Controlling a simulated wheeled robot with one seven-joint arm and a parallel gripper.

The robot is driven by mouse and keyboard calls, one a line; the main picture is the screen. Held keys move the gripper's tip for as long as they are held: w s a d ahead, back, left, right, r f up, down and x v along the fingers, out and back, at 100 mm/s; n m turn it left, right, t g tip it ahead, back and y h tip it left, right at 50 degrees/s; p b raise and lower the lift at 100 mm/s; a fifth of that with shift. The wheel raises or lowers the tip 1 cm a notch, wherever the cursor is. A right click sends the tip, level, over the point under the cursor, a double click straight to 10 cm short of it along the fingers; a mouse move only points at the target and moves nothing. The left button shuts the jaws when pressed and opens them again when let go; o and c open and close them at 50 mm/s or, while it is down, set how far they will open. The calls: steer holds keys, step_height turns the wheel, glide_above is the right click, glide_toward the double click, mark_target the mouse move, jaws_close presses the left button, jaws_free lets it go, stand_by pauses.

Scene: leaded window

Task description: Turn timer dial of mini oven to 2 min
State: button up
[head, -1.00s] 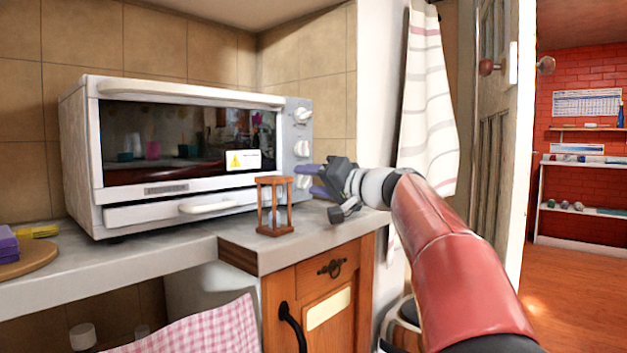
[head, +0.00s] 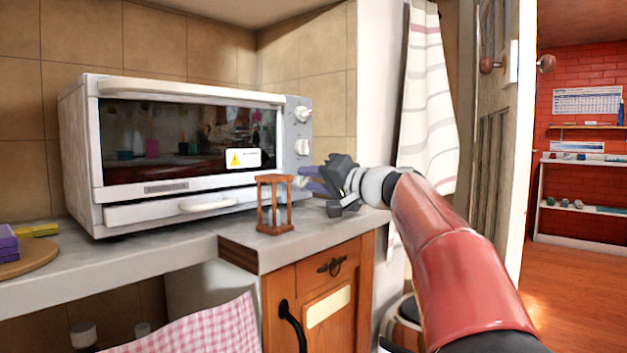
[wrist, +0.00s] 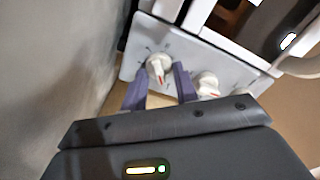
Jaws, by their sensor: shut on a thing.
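The mini oven (head: 85,160) is white with a dark glass door and stands on the counter. Its grey control panel on the right carries white dials. The upper dial (head: 302,115) and middle dial (head: 303,147) show clearly in the head view. My gripper (head: 312,182) is at the lowest dial and mostly hides it. In the wrist view the purple fingers of my gripper (wrist: 160,88) are on both sides of the end dial (wrist: 157,66), which has a red mark, and are shut on it. The scale around it is too blurred to read.
A wooden hourglass (head: 274,228) stands on the counter just left of my gripper. A wall and striped curtain (head: 425,110) are close on the right. Purple and yellow sponges (head: 37,230) lie at the far left.

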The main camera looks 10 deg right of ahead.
steer(key=o, duration=0.9)
steer(key=shift+o, duration=0.2)
steer(key=shift+b+v, duration=0.65)
steer(key=shift+v, duration=3.3)
